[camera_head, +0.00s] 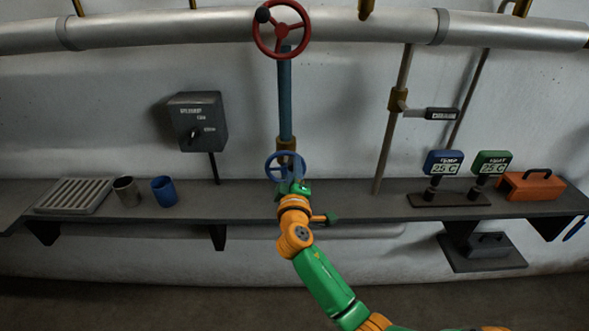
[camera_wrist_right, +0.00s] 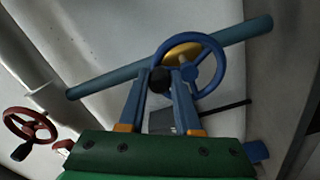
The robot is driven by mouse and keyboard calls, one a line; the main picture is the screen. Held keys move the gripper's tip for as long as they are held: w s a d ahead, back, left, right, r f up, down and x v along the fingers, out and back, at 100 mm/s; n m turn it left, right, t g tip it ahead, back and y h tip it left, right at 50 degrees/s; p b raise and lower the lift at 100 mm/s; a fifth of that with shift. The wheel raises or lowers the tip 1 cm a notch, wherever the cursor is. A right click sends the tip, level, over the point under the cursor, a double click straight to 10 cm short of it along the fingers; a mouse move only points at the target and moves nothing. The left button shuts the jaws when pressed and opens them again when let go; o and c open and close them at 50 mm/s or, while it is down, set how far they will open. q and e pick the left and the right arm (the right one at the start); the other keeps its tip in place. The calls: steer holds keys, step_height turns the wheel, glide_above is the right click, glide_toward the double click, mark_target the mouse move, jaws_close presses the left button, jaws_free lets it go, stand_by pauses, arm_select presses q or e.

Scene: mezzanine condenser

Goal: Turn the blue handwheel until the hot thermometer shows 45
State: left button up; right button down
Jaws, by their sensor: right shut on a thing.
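The blue handwheel (camera_head: 284,167) is mounted upright on the blue vertical pipe, just above the shelf edge. My right gripper (camera_wrist_right: 170,78) is at the wheel, its two blue fingers shut on the wheel's black knob. The handwheel (camera_wrist_right: 223,66) fills the upper middle of the right wrist view, with a yellow part behind its hub. Two thermometers stand on the shelf at right: a blue one (camera_head: 443,163) and a green one (camera_head: 491,164). Both appear to read 25 C. Their small labels are hard to read. My left gripper is out of view.
A red handwheel (camera_head: 281,29) with a black knob is on the large pipe above. A grey switch box (camera_head: 198,121) hangs on the wall. The shelf holds a grate (camera_head: 75,195), a metal cup (camera_head: 125,189), a blue cup (camera_head: 164,191) and an orange toolbox (camera_head: 531,187).

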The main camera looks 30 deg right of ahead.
steer(key=c, duration=0.6)
jaws_free()
steer(key=shift+a, duration=0.1)
steer(key=b+v, duration=0.1)
steer(key=v, duration=0.6)
